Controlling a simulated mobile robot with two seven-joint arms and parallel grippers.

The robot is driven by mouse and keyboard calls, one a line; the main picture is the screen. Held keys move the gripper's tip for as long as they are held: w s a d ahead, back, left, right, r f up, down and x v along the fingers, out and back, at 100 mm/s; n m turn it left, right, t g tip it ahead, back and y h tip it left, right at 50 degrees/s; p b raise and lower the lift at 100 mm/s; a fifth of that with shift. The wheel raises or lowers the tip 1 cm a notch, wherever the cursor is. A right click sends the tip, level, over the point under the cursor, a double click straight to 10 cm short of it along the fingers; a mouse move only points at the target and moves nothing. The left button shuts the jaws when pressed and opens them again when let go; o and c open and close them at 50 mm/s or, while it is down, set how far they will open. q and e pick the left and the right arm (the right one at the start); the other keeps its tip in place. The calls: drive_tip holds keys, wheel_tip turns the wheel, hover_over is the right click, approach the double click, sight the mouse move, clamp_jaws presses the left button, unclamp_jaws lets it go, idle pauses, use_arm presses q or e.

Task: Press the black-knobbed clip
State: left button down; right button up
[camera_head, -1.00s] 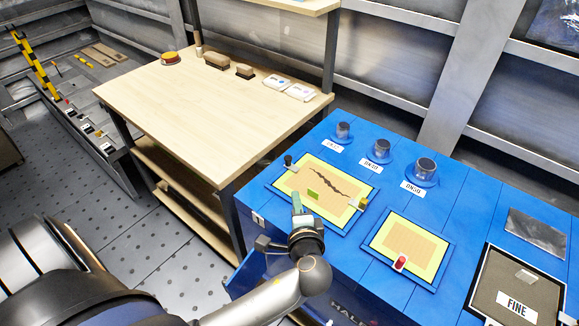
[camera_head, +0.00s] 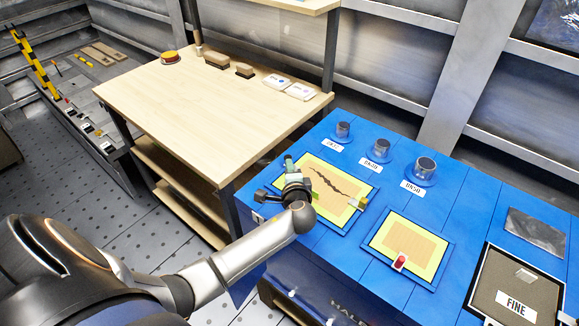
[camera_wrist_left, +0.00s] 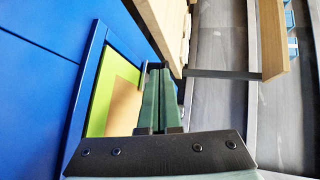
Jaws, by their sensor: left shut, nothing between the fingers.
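My left gripper (camera_head: 290,166) is shut and empty, over the left corner of the yellow panel (camera_head: 318,205) with the dark crack. The black-knobbed clip stood at that corner and is now mostly hidden by the gripper in the head view. In the left wrist view, the shut green fingers (camera_wrist_left: 160,97) point at a small black part (camera_wrist_left: 153,66) just past their tips, likely the clip's knob. I cannot tell whether they touch. A clip with a yellow knob (camera_head: 360,202) sits at the panel's right edge. My right gripper is not in view.
A second yellow panel (camera_head: 412,242) with a red-knobbed clip (camera_head: 400,262) lies to the right on the blue bench (camera_head: 470,215). Several metal cylinders stand behind, one of them the largest (camera_head: 425,167). A wooden table (camera_head: 200,110) stands at the left, close to the gripper.

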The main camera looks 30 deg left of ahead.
sight(279, 171)
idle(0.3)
use_arm(q)
drive_tip(key=shift+w+a, duration=0.1)
drive_tip(key=shift+a, duration=1.7)
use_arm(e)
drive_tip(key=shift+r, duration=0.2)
